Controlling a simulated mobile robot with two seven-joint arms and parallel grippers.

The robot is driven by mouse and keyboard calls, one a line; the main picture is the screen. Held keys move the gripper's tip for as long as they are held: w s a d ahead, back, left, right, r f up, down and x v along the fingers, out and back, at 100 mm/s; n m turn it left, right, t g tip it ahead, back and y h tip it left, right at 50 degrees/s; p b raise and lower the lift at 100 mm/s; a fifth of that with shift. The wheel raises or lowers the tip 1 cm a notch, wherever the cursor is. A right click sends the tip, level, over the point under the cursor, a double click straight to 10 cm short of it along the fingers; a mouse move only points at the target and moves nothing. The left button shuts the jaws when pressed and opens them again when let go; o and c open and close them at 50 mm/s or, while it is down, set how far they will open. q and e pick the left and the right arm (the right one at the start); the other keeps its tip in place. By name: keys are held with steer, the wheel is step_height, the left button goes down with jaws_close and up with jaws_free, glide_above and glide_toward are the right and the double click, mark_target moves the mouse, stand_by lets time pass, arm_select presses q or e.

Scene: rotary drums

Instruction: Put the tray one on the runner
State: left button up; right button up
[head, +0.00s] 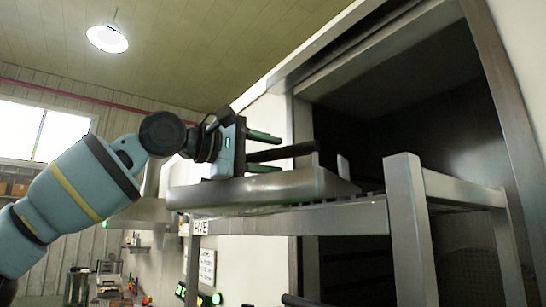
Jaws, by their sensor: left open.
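A grey metal tray (250,191) with rounded edges lies level at the top of a metal frame (330,217) in the head view. I cannot tell which part of the frame is the runner. My left gripper (278,153) is just above the tray, pointing right. Its two greenish fingers are apart, one above and one below a dark bar (300,150). I cannot tell whether the bar belongs to the tray or whether the fingers touch it. My right gripper is not in view.
A large dark opening with a metal surround (510,110) stands behind the frame at the right. A frame post (410,230) rises in front of it. Cluttered shelving (105,280) is far away at lower left.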

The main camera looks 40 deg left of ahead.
arm_select(q)
steer(key=v, duration=1.1)
stand_by(0.4)
